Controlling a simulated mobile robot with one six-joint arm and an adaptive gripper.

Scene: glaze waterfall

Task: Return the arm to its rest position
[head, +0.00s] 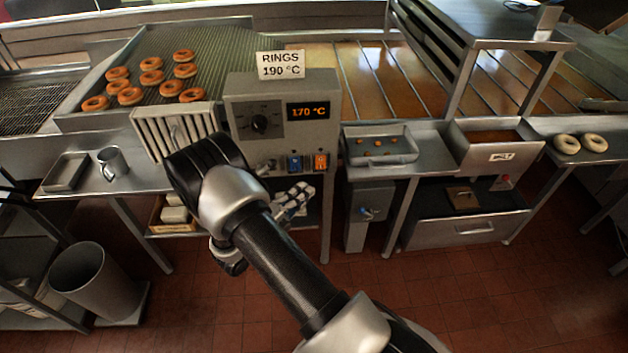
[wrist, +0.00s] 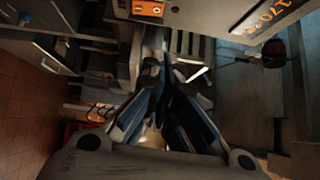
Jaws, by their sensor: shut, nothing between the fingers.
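My gripper (wrist: 166,68) shows in the wrist view, its blue-and-dark fingers closed together with nothing between them. In the head view my arm (head: 285,255) reaches up from the bottom right to in front of the control box.
The control box (head: 283,128) reads 170 °C beneath a sign (head: 281,65) saying RINGS 190 °C. Browned rings lie on the mesh conveyor (head: 215,60). A metal mug (head: 112,162) stands on the left counter. A bin (head: 92,281) stands on the floor; open tiled floor lies right.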

